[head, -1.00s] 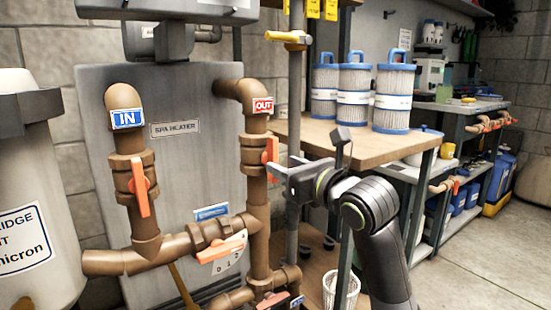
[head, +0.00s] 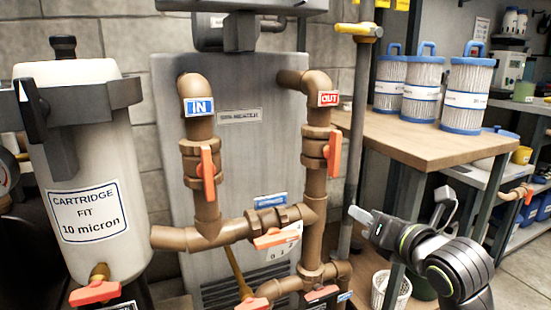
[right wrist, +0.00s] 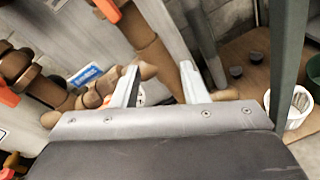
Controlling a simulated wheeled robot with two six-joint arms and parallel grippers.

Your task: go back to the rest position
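My right gripper (head: 364,220) is in the lower right of the head view, empty, beside the grey vertical pipe (head: 358,125) and below the level of the bench top. In the right wrist view its two pale fingers (right wrist: 162,84) stand apart with nothing held between them. The arm behind it bends down to the lower right. It appears clear of the orange valve handle (head: 333,152) on the OUT pipe (head: 316,185). My left gripper is not in view.
The spa heater (head: 247,160) with brown pipes and orange handles stands in the middle. A cartridge filter housing (head: 88,165) stands at left. Several blue-capped filters (head: 465,92) stand on the wooden bench (head: 425,142). A white basket (head: 391,290) sits below; it shows in the wrist view (right wrist: 296,105).

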